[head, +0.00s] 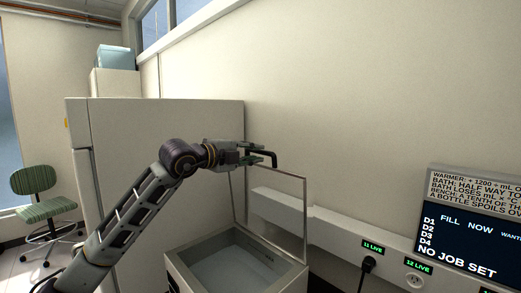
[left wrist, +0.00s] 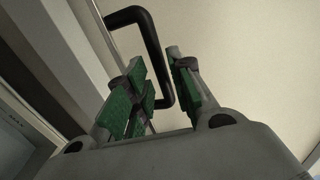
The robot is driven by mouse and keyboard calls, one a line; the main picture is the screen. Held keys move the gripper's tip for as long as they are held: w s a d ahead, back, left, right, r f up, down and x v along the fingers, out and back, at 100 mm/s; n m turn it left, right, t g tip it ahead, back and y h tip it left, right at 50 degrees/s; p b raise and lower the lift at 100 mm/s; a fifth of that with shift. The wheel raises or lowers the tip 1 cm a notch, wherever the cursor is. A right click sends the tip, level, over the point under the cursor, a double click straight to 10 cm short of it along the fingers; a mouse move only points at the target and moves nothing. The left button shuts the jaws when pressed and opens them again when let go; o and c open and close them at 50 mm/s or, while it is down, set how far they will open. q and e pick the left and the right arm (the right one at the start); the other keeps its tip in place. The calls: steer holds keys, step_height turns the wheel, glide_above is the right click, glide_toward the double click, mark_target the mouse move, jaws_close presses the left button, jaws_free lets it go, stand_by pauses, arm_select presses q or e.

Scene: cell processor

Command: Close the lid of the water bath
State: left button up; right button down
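The water bath (head: 183,267) stands at the bottom middle of the head view, with an open basin. Its clear, thin-framed lid (head: 275,208) stands raised, close to upright, at the basin's back right. A black bent handle (head: 273,158) sits at the lid's top edge. My left gripper (head: 262,152) is at that handle, its green-padded fingers apart. In the left wrist view the handle (left wrist: 152,45) runs between and beyond the fingertips, with a visible gap to the right finger. Contact with the left finger cannot be told. My right gripper is out of view.
A large pale cabinet (head: 165,125) stands behind my left arm. A wall rail with sockets (head: 320,230) and a black plug (head: 368,263) runs right of the bath. A dark display screen (head: 470,235) is at the far right. A green chair (head: 35,190) is at the left.

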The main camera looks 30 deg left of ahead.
mark_target(259, 152)
arm_select(q)
steer(key=shift+p+x, duration=0.65)
steer(key=shift+x, duration=1.1)
steer(key=shift+c, duration=0.4)
jaws_close()
